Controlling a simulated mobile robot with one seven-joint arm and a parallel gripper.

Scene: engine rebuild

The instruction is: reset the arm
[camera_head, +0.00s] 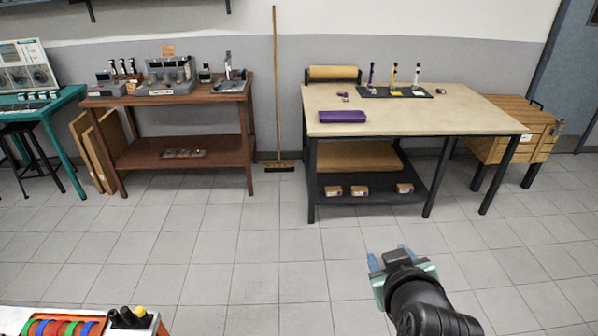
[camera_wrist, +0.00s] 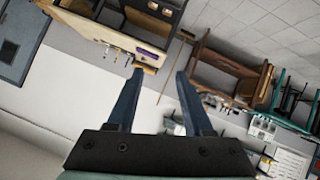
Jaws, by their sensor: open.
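My gripper (camera_head: 388,258) is at the lower right of the head view, held over the bare tiled floor and in front of the beige-topped table. My dark arm reaches in from the bottom edge. In the wrist view my gripper (camera_wrist: 160,75) shows two blue fingers spread apart with nothing between them. The wrist view is tilted and shows the room nearly upside down. No object touches the fingers.
A beige-topped table (camera_head: 420,108) and a brown wooden bench (camera_head: 180,98) stand along the wall, with a broom (camera_head: 276,90) between them. A wooden cabinet (camera_head: 515,135) is at the right, a teal table (camera_head: 45,110) at the left. The middle floor is clear.

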